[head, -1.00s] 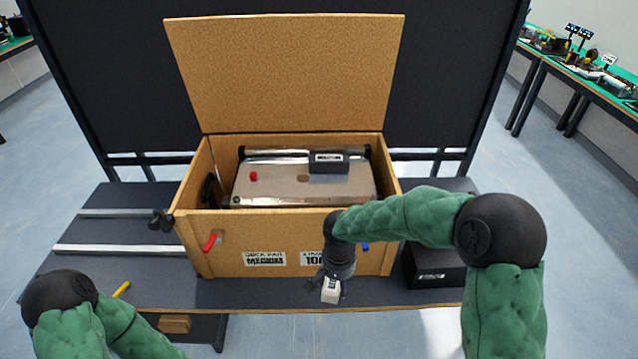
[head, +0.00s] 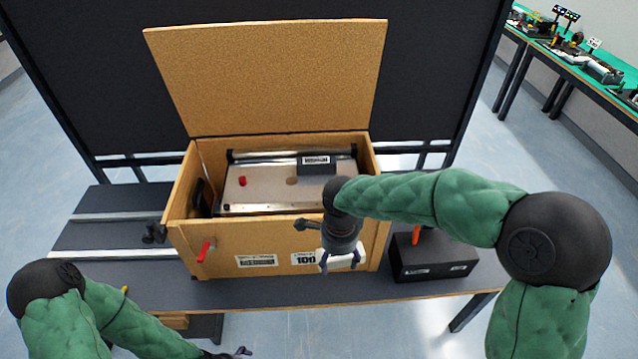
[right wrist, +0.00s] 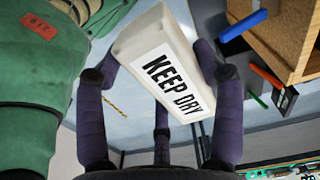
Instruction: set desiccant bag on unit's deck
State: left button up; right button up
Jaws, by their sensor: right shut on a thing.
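The desiccant bag (head: 349,261) is a white block; its KEEP DRY label shows in the right wrist view (right wrist: 170,75). My right gripper (head: 338,262) is shut on it and holds it in front of the wooden crate's front wall. The unit (head: 290,206) lies inside the open crate (head: 218,240). Its pale flat deck (head: 262,189) carries a red knob (head: 243,181) and a dark labelled box (head: 317,165). My right wrist hides the deck's front right corner. My left gripper (head: 238,352) is only partly seen at the bottom edge, and its jaws are unclear.
The crate's lid (head: 265,75) stands open at the back. A red handle (head: 205,250) sticks out of the crate's front. A black box (head: 432,262) stands to the right. Metal rails (head: 105,255) lie on the bench at the left.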

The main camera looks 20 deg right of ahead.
aim_at(319, 190)
jog(key=i+l, duration=0.6)
jog(key=i, duration=0.15)
